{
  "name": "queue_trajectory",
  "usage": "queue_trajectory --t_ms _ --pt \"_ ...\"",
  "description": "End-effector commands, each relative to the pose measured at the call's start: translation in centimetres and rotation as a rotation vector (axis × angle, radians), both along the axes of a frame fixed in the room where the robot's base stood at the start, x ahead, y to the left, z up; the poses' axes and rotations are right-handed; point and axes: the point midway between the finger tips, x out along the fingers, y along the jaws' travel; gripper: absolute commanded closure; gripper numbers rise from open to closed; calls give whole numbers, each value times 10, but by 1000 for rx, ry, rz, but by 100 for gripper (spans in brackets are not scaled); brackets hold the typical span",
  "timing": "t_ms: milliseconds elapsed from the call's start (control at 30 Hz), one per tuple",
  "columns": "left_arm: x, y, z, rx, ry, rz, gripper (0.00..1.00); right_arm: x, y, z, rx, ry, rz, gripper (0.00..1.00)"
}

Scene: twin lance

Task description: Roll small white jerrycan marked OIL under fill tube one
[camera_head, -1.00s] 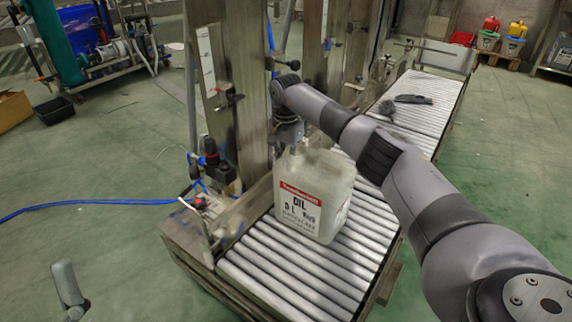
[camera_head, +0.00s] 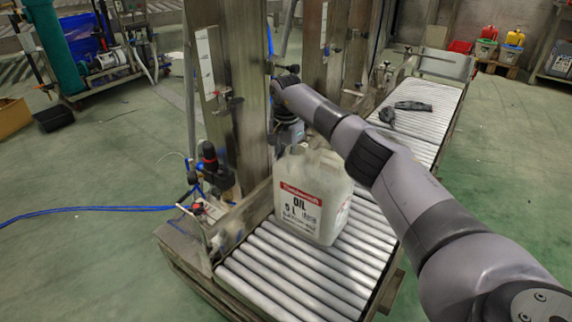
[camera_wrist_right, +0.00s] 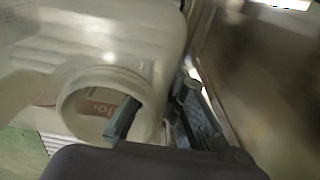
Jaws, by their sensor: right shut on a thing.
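The small white jerrycan marked OIL (camera_head: 318,200) stands upright on the roller conveyor (camera_head: 290,268), close beside the metal post (camera_head: 232,90). Its red and white label faces me. My right gripper (camera_head: 287,128) is at the top of the can, partly hidden behind the can and my arm. In the right wrist view the can's pale body (camera_wrist_right: 100,35) and a round opening fill the left side. One finger of my right gripper (camera_wrist_right: 155,115) crosses that opening and the other lies to its right; it is shut on the can. My left gripper is out of view. I cannot make out fill tube one.
A black tool (camera_head: 410,106) lies farther up the rollers. Small valves and a blue hose (camera_head: 90,209) are left of the conveyor. Red and yellow containers (camera_head: 514,38) stand at the back right. Rollers in front of the can are clear.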

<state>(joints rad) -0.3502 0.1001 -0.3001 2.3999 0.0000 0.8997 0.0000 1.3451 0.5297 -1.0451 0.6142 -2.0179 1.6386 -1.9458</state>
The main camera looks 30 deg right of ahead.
Motion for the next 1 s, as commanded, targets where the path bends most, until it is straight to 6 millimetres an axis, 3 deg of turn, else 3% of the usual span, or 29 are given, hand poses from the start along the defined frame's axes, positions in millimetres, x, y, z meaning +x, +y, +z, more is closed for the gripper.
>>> queue_trajectory --t_ms 367,400,700,1000 --pt "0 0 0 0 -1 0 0 0 0 0 0 -1 1 100" --pt "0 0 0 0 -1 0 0 0 0 0 0 -1 1 87" --pt "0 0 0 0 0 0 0 0 0 0 0 0 1 67" --pt "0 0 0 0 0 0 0 0 0 0 0 0 0 65"
